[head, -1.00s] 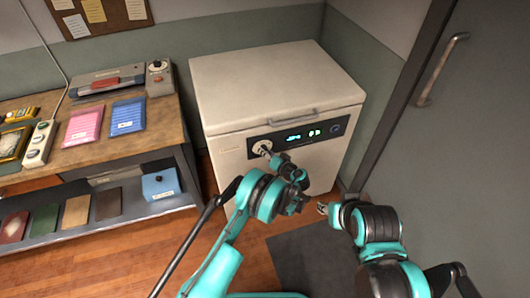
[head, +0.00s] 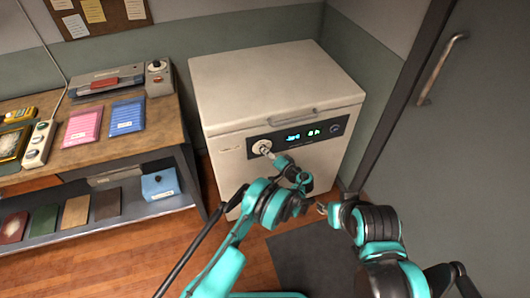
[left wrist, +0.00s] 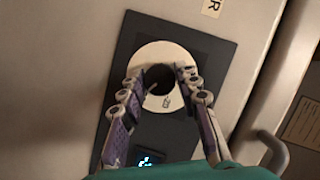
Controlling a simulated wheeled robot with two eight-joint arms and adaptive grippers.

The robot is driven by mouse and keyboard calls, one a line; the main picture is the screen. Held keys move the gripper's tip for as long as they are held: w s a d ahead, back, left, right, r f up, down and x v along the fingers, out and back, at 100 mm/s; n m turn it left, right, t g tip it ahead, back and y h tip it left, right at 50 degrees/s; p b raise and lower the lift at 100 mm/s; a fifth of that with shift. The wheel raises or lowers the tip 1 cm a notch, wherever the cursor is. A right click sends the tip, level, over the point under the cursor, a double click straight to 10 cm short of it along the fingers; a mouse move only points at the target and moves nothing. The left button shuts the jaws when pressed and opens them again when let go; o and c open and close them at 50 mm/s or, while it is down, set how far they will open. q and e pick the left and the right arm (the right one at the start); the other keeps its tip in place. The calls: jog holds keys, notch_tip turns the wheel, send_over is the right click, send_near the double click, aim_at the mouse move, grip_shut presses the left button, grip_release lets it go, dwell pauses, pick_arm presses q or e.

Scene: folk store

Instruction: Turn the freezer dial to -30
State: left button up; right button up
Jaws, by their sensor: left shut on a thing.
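The white chest freezer (head: 275,85) stands against the back wall with its lid closed. Its dark front panel (head: 334,129) carries a lit display (head: 304,134), too blurred to read surely. The dial has a pale round plate (head: 256,148) at the panel's left end. In the left wrist view its dark knob (left wrist: 158,78) sits between my fingers. My left gripper (head: 268,153) is shut on the dial knob; its fingers also show in the left wrist view (left wrist: 158,92). My right gripper (head: 322,209) is low in front of the freezer, apart from it; its opening is unclear.
A workbench (head: 105,150) with pink and blue packs stands left of the freezer. A grey door with a metal handle (head: 442,68) is at the right. A dark mat (head: 305,255) lies on the wooden floor in front.

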pick_arm(q)
jog(key=o, duration=1.2)
jog(key=shift+c, duration=0.2)
jog(key=v, duration=0.7)
jog(key=shift+s+d, duration=0.15)
jog(key=shift+s, duration=0.05)
